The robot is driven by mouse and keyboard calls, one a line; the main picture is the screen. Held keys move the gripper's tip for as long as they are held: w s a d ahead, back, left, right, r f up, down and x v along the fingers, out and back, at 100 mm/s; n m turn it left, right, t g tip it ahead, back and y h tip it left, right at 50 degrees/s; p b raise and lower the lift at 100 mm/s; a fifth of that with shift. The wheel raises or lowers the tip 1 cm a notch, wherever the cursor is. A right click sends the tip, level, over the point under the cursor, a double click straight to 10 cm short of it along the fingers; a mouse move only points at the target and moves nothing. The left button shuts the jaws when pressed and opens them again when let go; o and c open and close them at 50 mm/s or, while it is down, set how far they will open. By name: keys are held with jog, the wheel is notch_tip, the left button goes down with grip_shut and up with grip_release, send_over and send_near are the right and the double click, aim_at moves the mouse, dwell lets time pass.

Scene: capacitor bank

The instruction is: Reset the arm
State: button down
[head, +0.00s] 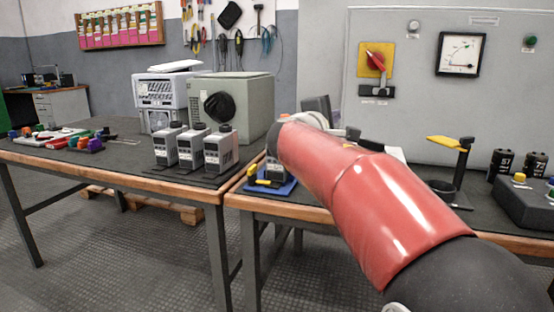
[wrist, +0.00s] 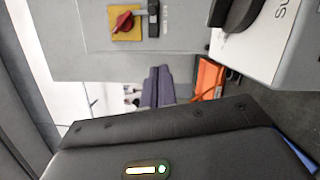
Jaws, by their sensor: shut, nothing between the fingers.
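My arm reaches up and left across the head view, its red links covering part of the right bench. My gripper (wrist: 158,72) shows in the wrist view as two dark purplish fingers side by side, shut with nothing between them. They stick out beyond the dark wrist body, which carries a small lit strip. In the head view the gripper is hidden or cannot be made out. A red rotary switch on a yellow plate (head: 376,60) is on the grey cabinet wall; it also shows in the wrist view (wrist: 124,22), apart from the fingers.
Several grey units (head: 219,150) stand on the left bench (head: 120,160), near a large grey box (head: 252,98). A blue tray (head: 283,187) lies by the arm. A yellow-handled lever (head: 452,144) and black cylinders (head: 503,163) are at right. An orange object (wrist: 208,78) is near the fingers.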

jog(key=s+d+f+m+g+y+p, duration=0.1)
jog(key=s+d+f+m+g, duration=0.2)
jog(key=s+d+f, duration=0.35)
jog(key=s+d+f+m+g+y+p, duration=0.1)
jog(key=s+d+f+m+g+y, duration=0.2)
jog(key=s, duration=0.6)
jog(key=s+a+f+m+g+y+p, duration=0.1)
jog(key=s+a+f+m+g+y, duration=0.1)
jog(key=s+f, duration=0.6)
jog(key=s+a+f+m+g+y, duration=0.2)
jog(key=s+f+m, duration=0.4)
jog(key=s, duration=0.8)
notch_tip(320, 180, down, 2)
jog(key=a+y, duration=0.1)
jog(key=a, duration=0.1)
jog(key=shift+a+y+p, duration=0.35)
jog(key=shift+a+y, duration=0.05)
